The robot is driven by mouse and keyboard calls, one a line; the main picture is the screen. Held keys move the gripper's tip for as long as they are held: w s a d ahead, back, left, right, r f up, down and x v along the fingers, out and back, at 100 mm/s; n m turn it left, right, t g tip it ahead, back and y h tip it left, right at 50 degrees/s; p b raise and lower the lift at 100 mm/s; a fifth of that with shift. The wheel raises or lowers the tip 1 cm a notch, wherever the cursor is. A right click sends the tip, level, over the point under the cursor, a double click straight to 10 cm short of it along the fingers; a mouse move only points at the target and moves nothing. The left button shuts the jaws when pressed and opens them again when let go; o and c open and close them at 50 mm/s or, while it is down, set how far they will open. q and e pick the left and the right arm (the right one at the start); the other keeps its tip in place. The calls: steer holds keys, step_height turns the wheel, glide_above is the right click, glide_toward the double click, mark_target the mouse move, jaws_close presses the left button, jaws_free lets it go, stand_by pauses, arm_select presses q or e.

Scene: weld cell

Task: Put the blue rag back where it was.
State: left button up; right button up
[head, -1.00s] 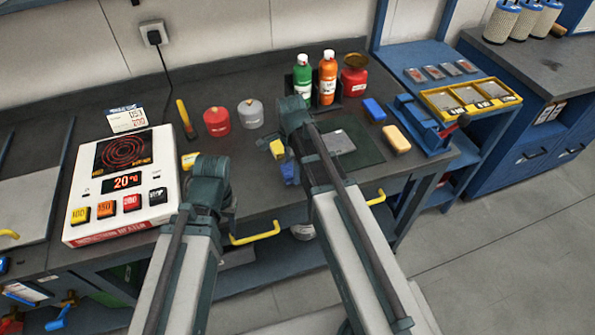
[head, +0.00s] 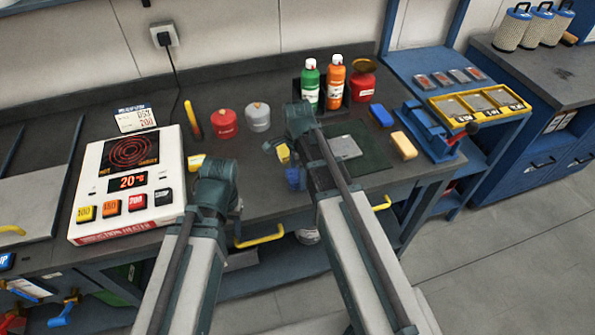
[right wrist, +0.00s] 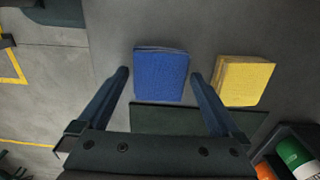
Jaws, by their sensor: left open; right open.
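The folded blue rag (right wrist: 161,75) lies flat on the dark bench top. In the head view it (head: 295,179) sits near the bench's front edge, partly covered by my right gripper. My right gripper (right wrist: 160,77) is open and empty, with a fingertip on each side of the rag in the right wrist view; its height above the rag cannot be told. A folded yellow cloth (right wrist: 243,81) lies beside the blue rag, with a gap between them. My left gripper (head: 237,207) is by the front edge, left of the rag; its jaws are mostly hidden by its arm.
A dark green mat (head: 372,152) lies right of the rags. Green (head: 309,86) and orange (head: 333,82) bottles stand in a black rack behind. A blue block (head: 381,115) and yellow block (head: 403,145) lie farther right. An induction heater (head: 100,207) stands at left.

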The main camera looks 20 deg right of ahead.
mark_target(297, 174)
step_height(297, 174, up, 12)
steer(key=p, duration=1.1)
steer(key=shift+f, duration=0.1)
steer(key=s+n, duration=0.8)
steer(key=n, duration=0.9)
steer(key=s+a+f+n+b, duration=0.1)
steer(key=s+a+f+n, duration=0.1)
steer(key=a, duration=0.3)
steer(key=s+a+f+n+h+b, duration=0.1)
steer(key=s+a+n+b, duration=0.1)
steer(key=s+a, duration=0.2)
steer(key=shift+s+a+f, duration=0.15)
steer(key=shift+a+f, duration=0.2)
steer(key=shift+a, duration=0.35)
steer(key=shift+c, duration=0.3)
